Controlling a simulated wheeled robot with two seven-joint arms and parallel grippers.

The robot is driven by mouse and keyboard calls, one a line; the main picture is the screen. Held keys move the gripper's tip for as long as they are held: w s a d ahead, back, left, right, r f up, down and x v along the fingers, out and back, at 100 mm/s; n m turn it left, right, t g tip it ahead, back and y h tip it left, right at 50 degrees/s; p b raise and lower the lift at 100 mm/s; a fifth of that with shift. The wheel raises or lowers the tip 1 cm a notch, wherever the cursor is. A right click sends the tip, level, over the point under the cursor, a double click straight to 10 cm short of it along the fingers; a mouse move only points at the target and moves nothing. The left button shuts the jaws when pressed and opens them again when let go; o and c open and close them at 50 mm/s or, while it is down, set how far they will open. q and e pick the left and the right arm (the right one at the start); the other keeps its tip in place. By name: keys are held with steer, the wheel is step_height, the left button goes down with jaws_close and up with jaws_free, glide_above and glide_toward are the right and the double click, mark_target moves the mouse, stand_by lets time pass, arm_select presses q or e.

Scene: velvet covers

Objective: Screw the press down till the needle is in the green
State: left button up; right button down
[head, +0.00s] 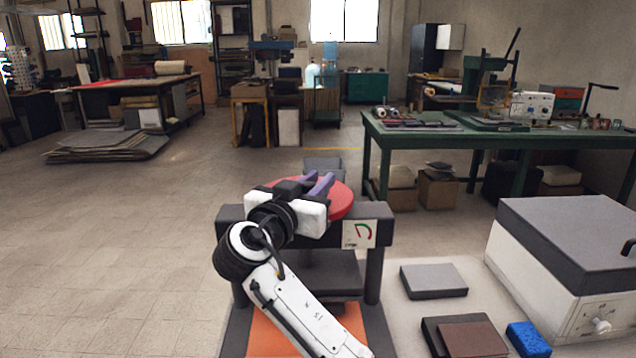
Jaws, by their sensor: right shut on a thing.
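The press is a dark grey frame (373,271) with an orange base, standing front centre. Its round red handwheel (339,203) sits on top of the crossbeam. My right gripper (320,184), with purple fingers, reaches over the wheel and is shut on it. The gripper and arm hide the left part of the wheel and much of the screw. A white gauge (360,233) with a red and green arc is on the right front of the crossbeam; its needle is too small to read surely. A grey plate (340,277) shows below the crossbeam. My left gripper is out of view.
Right of the press are a grey slab (433,281), a dark tray (434,336) with a brown block (473,339), a blue sponge-like block (528,340) and a large white box with a grey lid (570,232). A green workbench (400,132) stands behind. The floor at left is clear.

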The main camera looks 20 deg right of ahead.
steer(key=shift+a+f, duration=0.2)
steer(key=shift+f, duration=0.05)
steer(key=c, duration=1.9)
jaws_free()
steer(key=shift+s, duration=0.1)
steer(key=shift+o, duration=1.4)
steer(key=shift+r, duration=0.1)
steer(key=shift+r, duration=0.1)
steer(key=b+v, duration=0.1)
steer(key=v, duration=0.9)
steer(key=shift+b, duration=0.35)
steer(key=shift+s+a, duration=0.1)
